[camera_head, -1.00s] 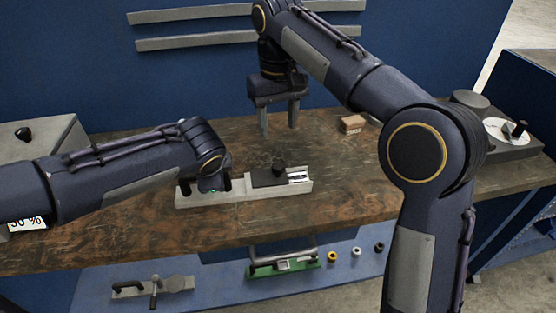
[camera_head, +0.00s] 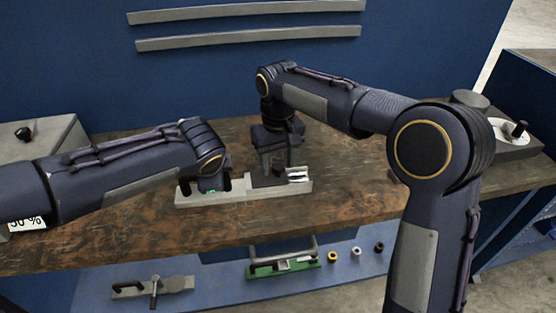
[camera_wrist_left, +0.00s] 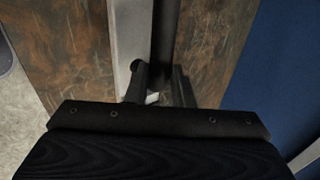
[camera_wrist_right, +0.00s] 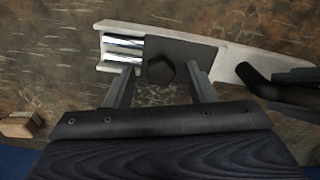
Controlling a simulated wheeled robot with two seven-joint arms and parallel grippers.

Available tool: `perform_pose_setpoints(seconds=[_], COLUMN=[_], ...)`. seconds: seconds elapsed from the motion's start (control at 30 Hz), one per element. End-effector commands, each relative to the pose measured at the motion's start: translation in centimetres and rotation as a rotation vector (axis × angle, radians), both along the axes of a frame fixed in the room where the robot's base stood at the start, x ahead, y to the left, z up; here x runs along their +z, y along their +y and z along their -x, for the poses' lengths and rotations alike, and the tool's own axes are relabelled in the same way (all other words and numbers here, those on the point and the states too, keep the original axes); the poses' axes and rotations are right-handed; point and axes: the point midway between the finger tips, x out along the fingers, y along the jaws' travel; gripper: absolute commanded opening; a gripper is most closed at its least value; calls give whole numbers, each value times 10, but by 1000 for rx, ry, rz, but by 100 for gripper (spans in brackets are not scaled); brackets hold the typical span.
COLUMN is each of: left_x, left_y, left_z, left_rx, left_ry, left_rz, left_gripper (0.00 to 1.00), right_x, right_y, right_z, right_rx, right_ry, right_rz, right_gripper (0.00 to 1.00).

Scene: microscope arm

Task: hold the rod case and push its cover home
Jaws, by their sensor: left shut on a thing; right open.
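The long light-grey rod case (camera_head: 240,196) lies on the wooden bench. Its dark flat cover (camera_head: 266,182) leaves the shiny rods (camera_head: 298,175) bare at the right end; the rods also show in the right wrist view (camera_wrist_right: 123,49). My left gripper (camera_head: 206,187) is shut on the black handle at the case's left end; the handle shows in the right wrist view (camera_wrist_right: 258,84). My right gripper (camera_head: 281,168) is open and low over the cover. In the right wrist view its fingers stand either side of the black knob (camera_wrist_right: 160,70); contact cannot be told.
A small brown block (camera_wrist_right: 19,124) lies on the bench near the right gripper. A grey box (camera_head: 45,137) stands at left and a dial unit (camera_head: 505,135) at right. A lower blue shelf (camera_head: 215,293) holds a green-based part (camera_head: 284,267) and small rings. The bench front is clear.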

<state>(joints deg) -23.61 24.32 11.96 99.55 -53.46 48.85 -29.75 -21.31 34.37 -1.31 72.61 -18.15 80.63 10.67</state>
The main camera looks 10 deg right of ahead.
Motion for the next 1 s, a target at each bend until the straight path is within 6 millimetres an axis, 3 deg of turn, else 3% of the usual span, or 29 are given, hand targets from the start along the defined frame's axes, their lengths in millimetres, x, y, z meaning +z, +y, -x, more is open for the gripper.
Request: perform_pose_setpoints(seconds=[0.07, 0.43, 0.63, 0.9, 1.0], left_x=[1, 2, 1, 1, 1], left_y=[-1, -1, -1, 0, 1], left_z=[0, 0, 0, -1, -1], left_rx=[0, 0, 0, 1, 1], left_ry=[-3, -3, -3, -3, -2], left_rz=[2, 2, 2, 1, 0], left_gripper=[0, 0, 0, 0, 0], right_x=[0, 1, 1, 1, 0], right_y=[0, 0, -3, -51, -59], right_z=[0, 0, 0, 1, 1], right_rx=[0, 0, -1, -5, -4], right_ry=[0, 0, 0, 0, 0], right_rz=[0, 0, 0, 2, 3], right_gripper=[49, 0, 0, 0, 0])
